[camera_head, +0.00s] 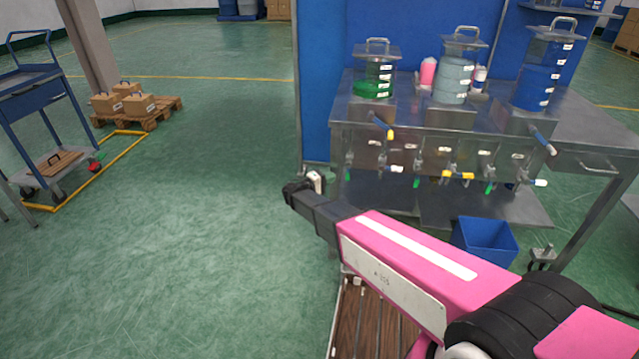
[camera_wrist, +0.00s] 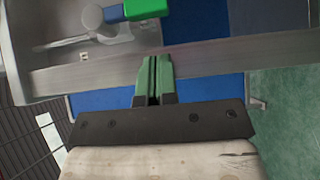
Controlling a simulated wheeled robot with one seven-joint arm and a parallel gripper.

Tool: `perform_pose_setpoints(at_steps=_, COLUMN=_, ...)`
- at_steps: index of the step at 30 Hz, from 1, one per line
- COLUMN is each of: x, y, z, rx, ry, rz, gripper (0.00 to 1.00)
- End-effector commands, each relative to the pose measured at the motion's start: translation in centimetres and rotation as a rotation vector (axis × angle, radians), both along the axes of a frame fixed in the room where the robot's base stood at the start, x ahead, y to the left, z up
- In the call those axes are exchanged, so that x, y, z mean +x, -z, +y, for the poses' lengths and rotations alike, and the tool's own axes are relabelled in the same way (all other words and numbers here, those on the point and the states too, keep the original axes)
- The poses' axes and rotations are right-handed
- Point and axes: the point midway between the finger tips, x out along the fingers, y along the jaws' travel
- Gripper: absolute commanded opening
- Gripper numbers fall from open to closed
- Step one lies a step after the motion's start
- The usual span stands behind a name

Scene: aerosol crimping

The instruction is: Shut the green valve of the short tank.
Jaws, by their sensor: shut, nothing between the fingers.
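The short tank (camera_head: 374,77), the leftmost on the steel bench, holds green liquid. A green valve handle (camera_head: 348,173) hangs below the bench's left end and seems to be the short tank's. In the wrist view a green handle (camera_wrist: 146,8) with a blue part beside it shows at the top edge, by a grey metal fitting (camera_wrist: 97,20). My gripper (camera_wrist: 153,62) has green fingers, shut together and empty. They point toward the bench edge, apart from the green handle in that picture.
The steel bench (camera_head: 440,120) carries two taller tanks, one pale (camera_head: 453,75) and one blue (camera_head: 540,72). Several other green, yellow and white handles hang along its front. A blue bin (camera_head: 485,242) stands below. The floor to the left is clear up to a blue cart (camera_head: 30,85).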

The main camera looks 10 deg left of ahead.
Motion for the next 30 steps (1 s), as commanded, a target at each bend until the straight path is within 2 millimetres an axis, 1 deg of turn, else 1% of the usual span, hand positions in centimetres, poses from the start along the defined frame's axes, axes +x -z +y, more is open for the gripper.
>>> perform_pose_setpoints(at_steps=1, x=-0.2, y=-0.1, z=-1.1, rx=0.001, ry=0.001, rz=0.001, gripper=0.0)
perform_pose_setpoints(at_steps=3, x=-0.2, y=-0.1, z=-2.0, rx=0.001, ry=0.001, rz=0.001, gripper=0.0)
perform_pose_setpoints(at_steps=9, x=0.0, y=-0.1, z=-3.5, rx=0.001, ry=0.0, rz=-0.001, gripper=0.0)
perform_pose_setpoints(at_steps=23, x=0.0, y=0.0, z=-3.7, rx=-0.001, ry=0.0, rz=0.0, gripper=0.0)
perform_pose_setpoints(at_steps=30, x=0.0, y=0.3, z=-4.1, rx=-0.055, ry=0.0, rz=-0.002, gripper=0.0)
